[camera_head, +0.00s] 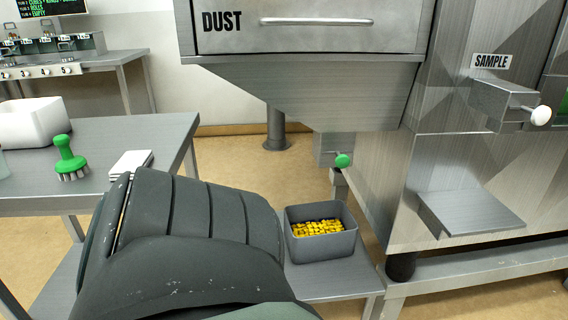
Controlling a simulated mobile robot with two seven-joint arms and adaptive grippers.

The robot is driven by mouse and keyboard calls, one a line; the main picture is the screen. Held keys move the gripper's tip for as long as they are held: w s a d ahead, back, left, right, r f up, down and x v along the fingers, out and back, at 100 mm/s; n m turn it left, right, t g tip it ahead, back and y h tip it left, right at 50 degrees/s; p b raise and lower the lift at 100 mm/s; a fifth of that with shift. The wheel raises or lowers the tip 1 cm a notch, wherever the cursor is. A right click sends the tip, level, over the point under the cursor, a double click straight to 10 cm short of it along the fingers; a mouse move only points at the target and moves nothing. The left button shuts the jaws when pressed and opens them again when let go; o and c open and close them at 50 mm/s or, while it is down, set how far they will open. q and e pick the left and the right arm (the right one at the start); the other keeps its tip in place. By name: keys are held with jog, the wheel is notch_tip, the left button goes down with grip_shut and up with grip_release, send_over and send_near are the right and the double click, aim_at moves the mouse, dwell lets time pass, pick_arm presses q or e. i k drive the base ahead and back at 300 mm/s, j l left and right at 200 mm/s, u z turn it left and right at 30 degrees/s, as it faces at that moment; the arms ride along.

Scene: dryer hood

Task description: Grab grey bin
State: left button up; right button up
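The grey bin (324,248) is a small open-topped square box with yellow pieces (318,228) inside. It stands upright on a low metal shelf (338,284), below and in front of the dryer's hopper. A large dark, ribbed part of my own arm fills the lower left and middle of the head view. Its right edge comes close to the bin's left side in the picture; I cannot tell whether they touch. Neither gripper's fingers show.
The DUST drawer (310,30) and hopper (310,85) hang above the bin. A green knob (342,160) sits behind it; the SAMPLE chute (505,100) and metal ledge (472,212) are right. A left table holds a green brush (70,158) and white tub (32,122).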

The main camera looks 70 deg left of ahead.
aim_at(314, 232)
jog(key=u, duration=1.95)
jog(key=i+l+z, duration=0.2)
jog(key=l, duration=0.2)
jog(key=l+z, duration=0.2)
jog(key=l, duration=0.25)
